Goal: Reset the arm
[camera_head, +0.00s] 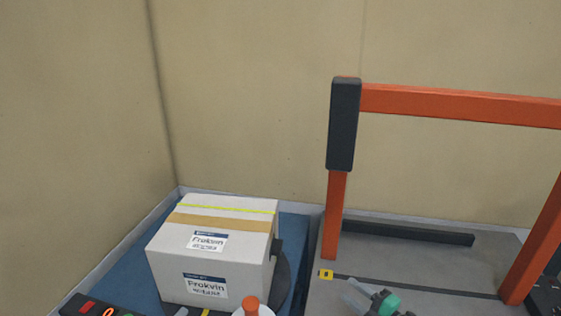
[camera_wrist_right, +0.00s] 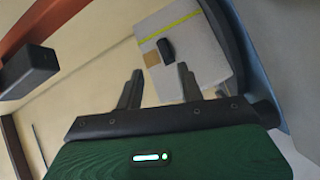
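My left gripper is not in view.
A white carton (camera_head: 212,240) with labels stands on a blue surface (camera_head: 122,270) at left; the carton also shows beyond the fingers in the wrist view (camera_wrist_right: 203,60). An orange frame (camera_head: 450,104) rises at right. Small coloured items (camera_head: 88,307) sit at the lower left.

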